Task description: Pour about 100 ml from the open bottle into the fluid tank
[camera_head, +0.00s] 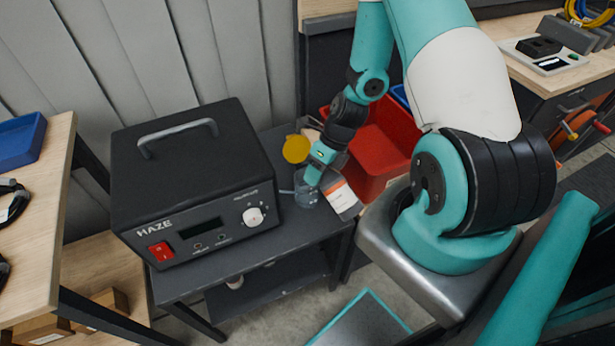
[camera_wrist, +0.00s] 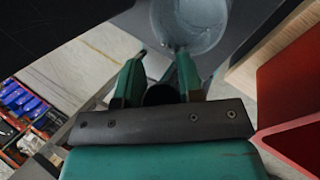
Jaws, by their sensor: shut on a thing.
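My gripper (camera_head: 315,178) points down beside the right side of the black haze machine. In the wrist view my gripper (camera_wrist: 161,52) shows two teal fingers close together. What they hold is mostly hidden; I take it to be the bottle. A pale container with a grey and orange label (camera_head: 342,197), probably the bottle, leans just right of the fingertips. Its mouth is not visible. The clear round fluid tank (camera_head: 306,191) stands on the dark table by the machine. A clear round vessel (camera_wrist: 188,22), probably the tank, shows just beyond the fingertips. No liquid stream is visible.
The black haze machine (camera_head: 195,180) fills the left of the dark table (camera_head: 300,235). A yellow disc (camera_head: 296,149) is behind the tank. A red bin (camera_head: 378,145) is close on the right, also seen in the wrist view (camera_wrist: 290,95). Wooden benches stand on both sides.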

